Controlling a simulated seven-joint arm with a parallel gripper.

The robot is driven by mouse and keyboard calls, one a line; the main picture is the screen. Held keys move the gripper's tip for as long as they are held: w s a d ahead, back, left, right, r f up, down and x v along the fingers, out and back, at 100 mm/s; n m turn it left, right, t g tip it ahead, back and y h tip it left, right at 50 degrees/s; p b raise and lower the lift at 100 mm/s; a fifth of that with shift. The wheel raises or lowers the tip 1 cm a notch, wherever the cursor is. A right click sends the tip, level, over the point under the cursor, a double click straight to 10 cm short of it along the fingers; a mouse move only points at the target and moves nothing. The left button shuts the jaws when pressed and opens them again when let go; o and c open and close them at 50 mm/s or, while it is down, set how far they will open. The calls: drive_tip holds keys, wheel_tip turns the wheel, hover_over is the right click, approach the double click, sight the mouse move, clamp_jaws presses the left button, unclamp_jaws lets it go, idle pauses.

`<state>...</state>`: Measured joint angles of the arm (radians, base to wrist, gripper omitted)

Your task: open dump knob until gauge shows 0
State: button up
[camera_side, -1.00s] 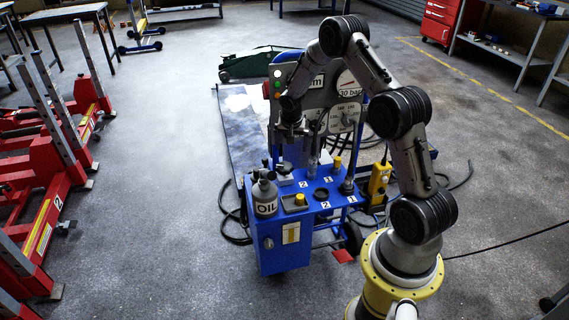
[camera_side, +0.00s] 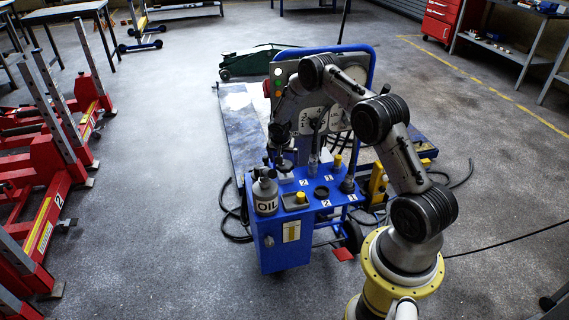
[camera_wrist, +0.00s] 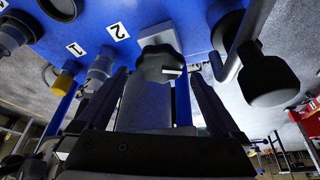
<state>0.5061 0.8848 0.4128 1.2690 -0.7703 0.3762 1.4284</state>
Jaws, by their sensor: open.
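A dark lobed knob (camera_wrist: 160,62) with a white line mark sits on a grey cylinder in the wrist view, beside a label 2 (camera_wrist: 118,31). My gripper (camera_wrist: 158,76) is open, with one finger on each side of the knob; I cannot tell whether they touch it. In the side view my gripper (camera_side: 280,148) is low over the back left of the blue cart (camera_side: 285,245), and mostly hides the knob (camera_side: 285,168).
A grey oil bottle (camera_side: 265,197), a yellow button (camera_side: 300,197) and a black-based lever (camera_side: 347,185) stand on the cart top. In the wrist view a bent rod with a black cylinder (camera_wrist: 265,80) is close on the right. Red stands (camera_side: 45,170) are far left.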

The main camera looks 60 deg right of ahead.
drive_tip(key=shift+x, duration=1.45)
drive_tip(key=c, duration=1.1)
